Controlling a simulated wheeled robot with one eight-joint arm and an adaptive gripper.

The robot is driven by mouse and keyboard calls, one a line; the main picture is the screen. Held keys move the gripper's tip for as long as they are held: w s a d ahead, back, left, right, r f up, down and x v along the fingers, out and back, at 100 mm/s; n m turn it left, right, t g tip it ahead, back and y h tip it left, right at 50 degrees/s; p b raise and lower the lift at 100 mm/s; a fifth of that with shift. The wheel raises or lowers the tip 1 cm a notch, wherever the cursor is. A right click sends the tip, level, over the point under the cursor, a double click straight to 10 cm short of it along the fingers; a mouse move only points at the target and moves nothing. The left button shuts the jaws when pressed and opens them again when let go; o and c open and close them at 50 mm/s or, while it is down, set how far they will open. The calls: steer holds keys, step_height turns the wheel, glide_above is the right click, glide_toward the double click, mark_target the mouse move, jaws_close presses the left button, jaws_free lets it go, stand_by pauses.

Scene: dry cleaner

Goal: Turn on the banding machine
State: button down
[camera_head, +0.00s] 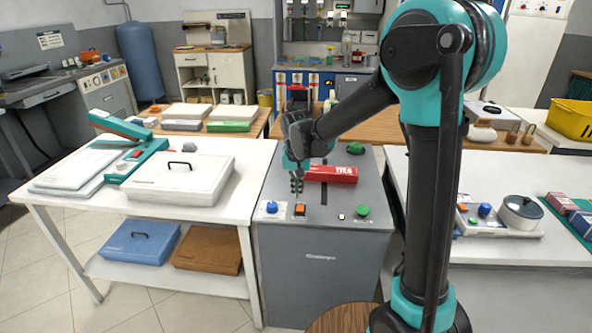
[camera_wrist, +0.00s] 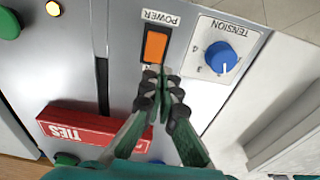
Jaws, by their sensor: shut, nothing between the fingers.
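The grey banding machine (camera_head: 320,270) stands in the middle of the head view, between two white tables. Its orange power switch (camera_head: 299,209) is near the front edge of the top; in the wrist view it shows large, under the POWER label (camera_wrist: 155,46). My gripper (camera_head: 297,187) points down over the machine top, just behind the switch. In the wrist view its shut fingertips (camera_wrist: 162,74) are empty and appear right beside the switch; I cannot tell whether they touch it. A small amber light (camera_head: 341,216) glows, also seen in the wrist view (camera_wrist: 53,8).
A blue TENSION knob (camera_wrist: 222,57) sits beside the switch. A green button (camera_head: 362,211) is at the front right. A red TIES box (camera_head: 332,174) lies on the machine by a dark slot. A white lidded case (camera_head: 180,180) stands on the left table.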

mark_target(298, 204)
step_height(298, 204, up, 11)
steer(key=w, duration=0.2)
steer(key=shift+f, duration=0.2)
steer(key=s+d+f+t, duration=0.1)
steer(key=s+d+f, duration=0.6)
steer(key=s+d, duration=0.4)
steer(key=s+d+f+t, duration=0.2)
steer(key=s+d+f, duration=0.6)
steer(key=s+d, duration=0.3)
steer(key=shift+s+d+f, duration=0.15)
steer(key=shift+d+f, duration=0.05)
steer(key=shift+d, duration=0.75)
